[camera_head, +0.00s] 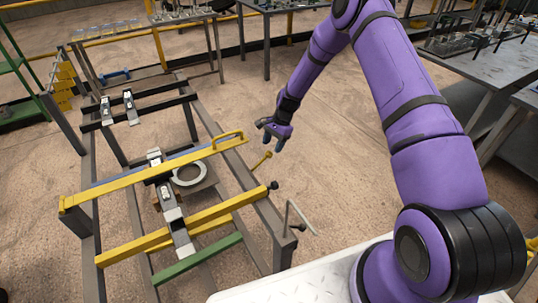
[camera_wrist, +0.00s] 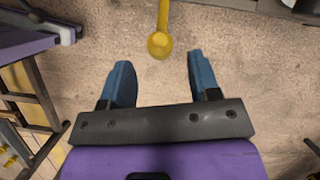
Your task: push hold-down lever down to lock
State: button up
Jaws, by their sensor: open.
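The hold-down lever appears to be a short yellow rod with a round knob (camera_head: 262,161), sticking up at a slant on the right side of the rack frame in the head view. Its knob (camera_wrist: 159,45) shows in the wrist view just beyond my fingertips, centred between them. My gripper (camera_head: 272,140) is above and slightly right of the lever in the head view. Its two blue fingers (camera_wrist: 160,75) are spread and empty, apart from the lever. The lever's lower end and pivot are hard to make out.
The dark rack frame (camera_head: 103,265) carries a yellow bar with a loop handle (camera_head: 150,178), another yellow bar (camera_head: 185,223), a green bar (camera_head: 198,260) and a pale ring (camera_head: 188,174). A bent grey handle (camera_head: 300,214) stands at right. Floor beside the lever is clear.

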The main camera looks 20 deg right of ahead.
aim_at(269, 153)
jog(key=shift+x, duration=2.6)
jog(key=shift+c, duration=0.4)
grip_shut()
